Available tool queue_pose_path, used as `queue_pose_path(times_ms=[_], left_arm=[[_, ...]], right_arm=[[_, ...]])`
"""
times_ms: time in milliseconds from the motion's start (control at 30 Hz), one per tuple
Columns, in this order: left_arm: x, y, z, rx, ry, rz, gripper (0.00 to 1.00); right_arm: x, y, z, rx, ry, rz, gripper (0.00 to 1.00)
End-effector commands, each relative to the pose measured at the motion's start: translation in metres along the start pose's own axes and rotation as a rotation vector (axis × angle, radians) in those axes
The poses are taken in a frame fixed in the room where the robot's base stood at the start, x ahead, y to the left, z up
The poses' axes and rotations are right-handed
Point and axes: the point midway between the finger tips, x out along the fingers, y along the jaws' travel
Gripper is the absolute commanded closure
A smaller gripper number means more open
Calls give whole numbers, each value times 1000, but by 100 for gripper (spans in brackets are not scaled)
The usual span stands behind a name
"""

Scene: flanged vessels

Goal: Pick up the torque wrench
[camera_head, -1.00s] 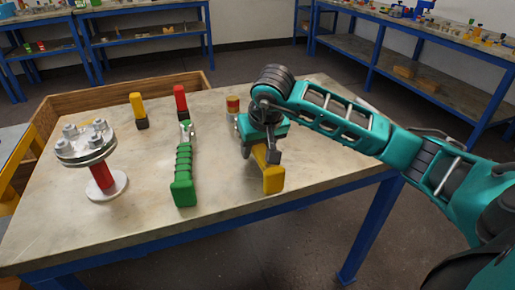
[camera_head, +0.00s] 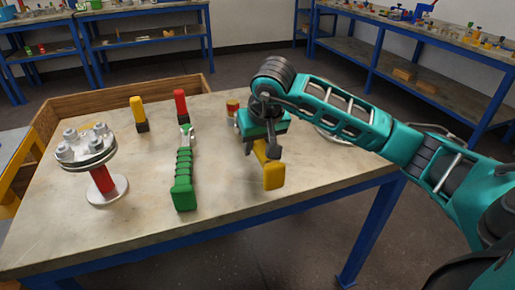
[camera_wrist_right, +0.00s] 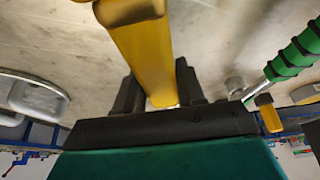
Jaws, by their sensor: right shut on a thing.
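My right gripper (camera_head: 264,148) is shut around a yellow-handled tool (camera_head: 274,177) over the right part of the table. The wrist view shows the yellow handle (camera_wrist_right: 143,50) between the two dark fingers (camera_wrist_right: 158,92). The far part of this tool is hidden behind my gripper, so I cannot tell for sure that it is the torque wrench. A second wrench with a green ribbed handle (camera_head: 184,180) lies on the table to the left, its metal head pointing away. My left gripper is not in view.
The wooden-edged table (camera_head: 130,225) holds a flanged vessel (camera_head: 100,165) with bolts at left. A yellow-handled tool (camera_head: 138,112), a red-handled tool (camera_head: 181,105) and a small red and yellow item (camera_head: 232,107) stand at the back. The front of the tabletop is clear.

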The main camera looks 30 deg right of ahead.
Motion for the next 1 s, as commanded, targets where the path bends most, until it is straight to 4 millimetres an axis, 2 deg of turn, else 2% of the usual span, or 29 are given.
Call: queue_pose_path(times_ms=[500,733,1000], left_arm=[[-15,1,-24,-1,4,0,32],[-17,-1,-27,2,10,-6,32],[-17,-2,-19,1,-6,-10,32]], right_arm=[[-126,0,-53,1,10,-3,98],[-158,0,-66,0,6,-2,98],[-167,0,-69,0,4,-2,98]])
